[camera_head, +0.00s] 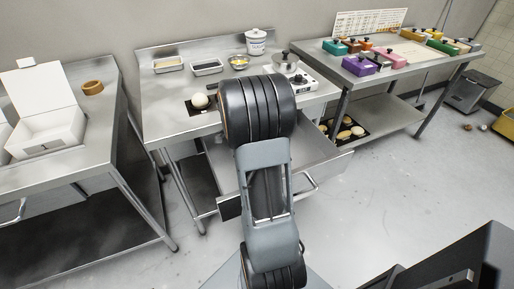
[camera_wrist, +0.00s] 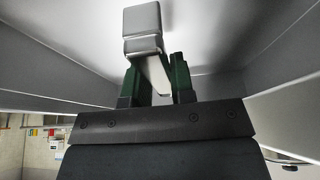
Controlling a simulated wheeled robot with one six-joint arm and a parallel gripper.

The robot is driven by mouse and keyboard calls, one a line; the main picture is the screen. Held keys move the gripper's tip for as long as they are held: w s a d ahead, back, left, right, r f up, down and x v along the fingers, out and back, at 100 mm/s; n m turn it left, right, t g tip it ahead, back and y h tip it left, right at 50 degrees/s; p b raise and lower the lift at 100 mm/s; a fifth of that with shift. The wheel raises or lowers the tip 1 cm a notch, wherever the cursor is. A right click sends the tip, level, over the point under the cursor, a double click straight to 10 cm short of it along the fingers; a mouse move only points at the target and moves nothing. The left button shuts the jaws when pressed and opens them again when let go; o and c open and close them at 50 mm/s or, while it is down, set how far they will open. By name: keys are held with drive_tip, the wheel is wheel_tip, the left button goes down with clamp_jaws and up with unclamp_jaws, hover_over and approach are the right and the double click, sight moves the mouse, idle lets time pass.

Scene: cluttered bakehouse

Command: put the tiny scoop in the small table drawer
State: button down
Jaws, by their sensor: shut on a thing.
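The small table drawer (camera_head: 318,158) is pulled open under the middle steel table; my arm covers part of it in the head view. In the wrist view, pale grey drawer walls and floor (camera_wrist: 215,30) surround my gripper (camera_wrist: 158,78). Its dark green fingers are shut on the tiny scoop (camera_wrist: 142,22), a light grey piece with a blocky end that sticks out beyond the fingers. The scoop is within the drawer's walls; I cannot tell whether it touches the floor. My gripper and the scoop are hidden behind my arm in the head view.
The middle table (camera_head: 165,112) holds trays, a white canister (camera_head: 256,42), a scale (camera_head: 302,84) and dough on a dark mat. The left table carries a white open box (camera_head: 45,130). The right table holds several colored boxes.

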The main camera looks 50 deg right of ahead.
drive_tip(key=shift+w+d+f, duration=0.15)
drive_tip(key=shift+d+f, duration=0.75)
drive_tip(key=shift+f, duration=0.2)
drive_tip(key=shift+d+f, duration=0.1)
drive_tip(key=shift+f, duration=1.55)
drive_tip(key=c, duration=1)
unclamp_jaws()
